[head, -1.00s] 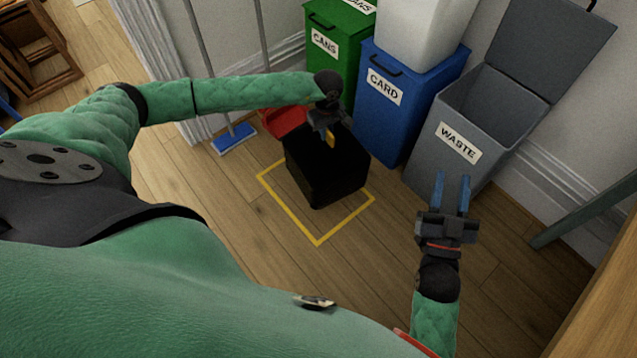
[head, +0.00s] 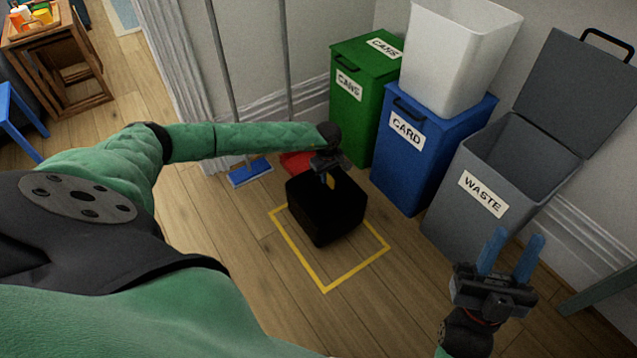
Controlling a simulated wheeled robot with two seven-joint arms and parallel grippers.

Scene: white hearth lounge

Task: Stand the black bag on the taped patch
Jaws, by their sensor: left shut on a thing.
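The black bag (head: 325,211) is a dark, boxy shape at the back of the taped patch, whose yellow outline (head: 352,275) shows on the wooden floor. The bag covers the far part of the outline. My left gripper (head: 328,178) is over the top of the bag and shut on it, with a small yellow part showing at the fingers. Whether the bag's base touches the floor I cannot tell. My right gripper (head: 510,255) is open and empty at the lower right, apart from the bag, its two blue fingers spread.
A green cans bin (head: 362,105), a blue card bin (head: 405,150) with a white bin (head: 455,55) on top, and an open grey waste bin (head: 483,195) stand right of the patch. Floor in front is clear.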

